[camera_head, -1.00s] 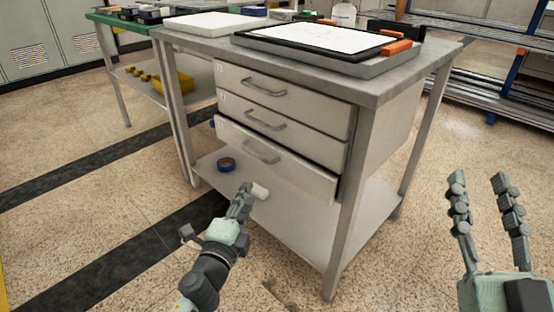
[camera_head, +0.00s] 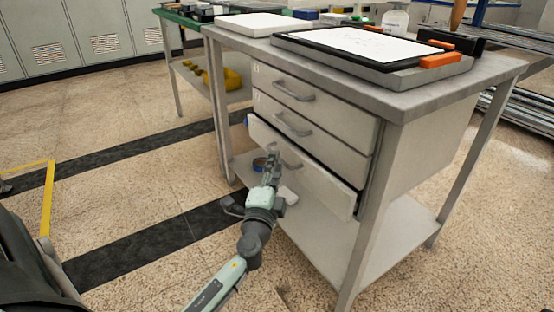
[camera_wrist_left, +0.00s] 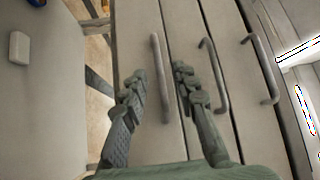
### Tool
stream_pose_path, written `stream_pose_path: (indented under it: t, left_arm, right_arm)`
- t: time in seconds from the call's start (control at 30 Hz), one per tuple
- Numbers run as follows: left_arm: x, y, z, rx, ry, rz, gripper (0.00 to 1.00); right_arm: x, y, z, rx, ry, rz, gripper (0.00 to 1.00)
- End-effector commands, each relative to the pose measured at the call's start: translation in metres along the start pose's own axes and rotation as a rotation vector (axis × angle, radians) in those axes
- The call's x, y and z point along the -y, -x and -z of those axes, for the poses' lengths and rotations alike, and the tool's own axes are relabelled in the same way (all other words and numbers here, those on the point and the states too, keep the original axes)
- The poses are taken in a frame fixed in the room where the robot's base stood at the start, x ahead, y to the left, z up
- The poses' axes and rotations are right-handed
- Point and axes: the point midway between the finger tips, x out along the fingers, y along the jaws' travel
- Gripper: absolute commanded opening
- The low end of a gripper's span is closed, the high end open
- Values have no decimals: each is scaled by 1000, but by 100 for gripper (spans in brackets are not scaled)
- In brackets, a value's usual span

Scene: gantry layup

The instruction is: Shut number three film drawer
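The steel bench has a stack of three drawers. The lowest drawer (camera_head: 328,190), taken as number three, stands out from the cabinet; its number is too small to read. The middle drawer (camera_head: 318,139) and top drawer (camera_head: 335,106) look closed. My left gripper (camera_head: 271,160) is in front of the lowest drawer and partly covers its handle. In the left wrist view the left gripper (camera_wrist_left: 159,78) has its fingers apart, with the lowest drawer's bar handle (camera_wrist_left: 158,100) showing between them. Contact cannot be told. My right gripper is out of view.
Below the drawer, the bench's lower shelf (camera_head: 400,240) holds a blue tape roll (camera_head: 258,164) and a white block (camera_head: 288,196). A bench leg (camera_head: 366,240) stands right of the drawers. The black-framed tray (camera_head: 365,50) sits on the benchtop. Open floor lies left.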

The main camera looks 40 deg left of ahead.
Motion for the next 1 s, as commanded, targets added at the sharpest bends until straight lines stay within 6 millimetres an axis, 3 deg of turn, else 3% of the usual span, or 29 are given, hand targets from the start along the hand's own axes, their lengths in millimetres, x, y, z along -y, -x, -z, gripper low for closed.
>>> stream_pose_path:
  t: [0.13,0.43,0.7,1.0]
  left_arm:
    - [1,-14,0,-1,-1,1,29]
    - [0,-18,0,-1,0,-1,29]
    - [0,-17,0,-1,0,-1,0]
    - [0,-17,0,-1,0,-1,0]
  right_arm:
    - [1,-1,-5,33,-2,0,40]
    - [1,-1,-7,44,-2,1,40]
    - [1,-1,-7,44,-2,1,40]
    - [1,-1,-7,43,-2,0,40]
